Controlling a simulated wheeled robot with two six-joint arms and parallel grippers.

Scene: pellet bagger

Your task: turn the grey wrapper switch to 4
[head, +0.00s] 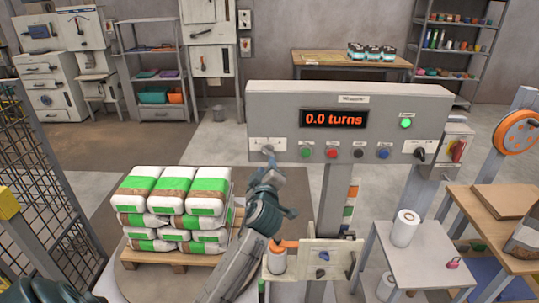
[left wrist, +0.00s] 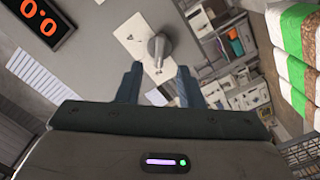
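The grey wrapper switch (head: 268,150) sits on a white plate at the left end of the wrapper panel (head: 285,98). In the left wrist view the grey switch (left wrist: 158,47) is a round knob with a narrow pointer, on a white plate with small dark marks too blurred to read. My left gripper (head: 271,168) is just below and in front of it in the head view. In the left wrist view my left gripper (left wrist: 159,72) is open, its fingers apart on either side of the pointer's end, with nothing gripped. My right gripper is not in view.
The display (head: 334,118) reads 0.0 turns. Below it are several coloured buttons (head: 332,152), and a black knob (head: 420,154) is at the panel's right. A pallet of bags (head: 175,203) stands left of my left arm. A small table (head: 430,265) holds a white roll (head: 404,228).

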